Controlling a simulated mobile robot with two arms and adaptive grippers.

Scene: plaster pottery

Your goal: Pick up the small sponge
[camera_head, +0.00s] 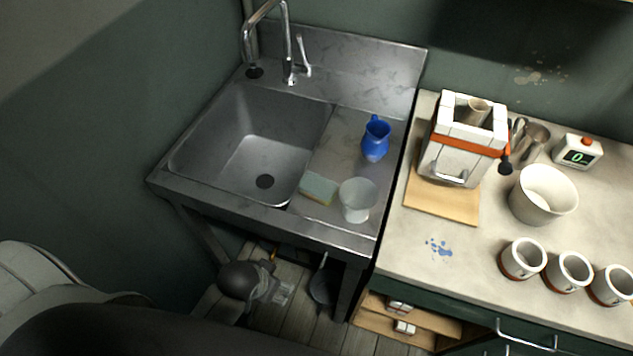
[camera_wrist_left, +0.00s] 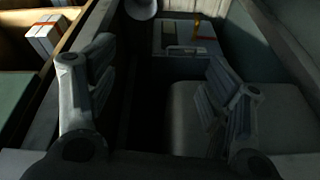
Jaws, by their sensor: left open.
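The small sponge (camera_head: 318,187) lies on the steel drainboard of the sink, at the front beside the basin's right edge. It has a pale grey-green top and a yellowish lower side. A translucent cup (camera_head: 357,201) stands just to its right. My left gripper (camera_head: 277,291) is low, below the sink's front edge and near the floor, well apart from the sponge. In the left wrist view, its two fingers (camera_wrist_left: 155,108) are spread with nothing between them. The sponge does not show there. My right gripper is not in view.
A blue jug (camera_head: 376,141) stands behind the cup. The sink's front rim (camera_head: 262,216) lies between my left gripper and the sponge. The basin (camera_head: 250,150) is empty, with a tap above. A counter (camera_head: 407,255) with mugs and a bowl is at right.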

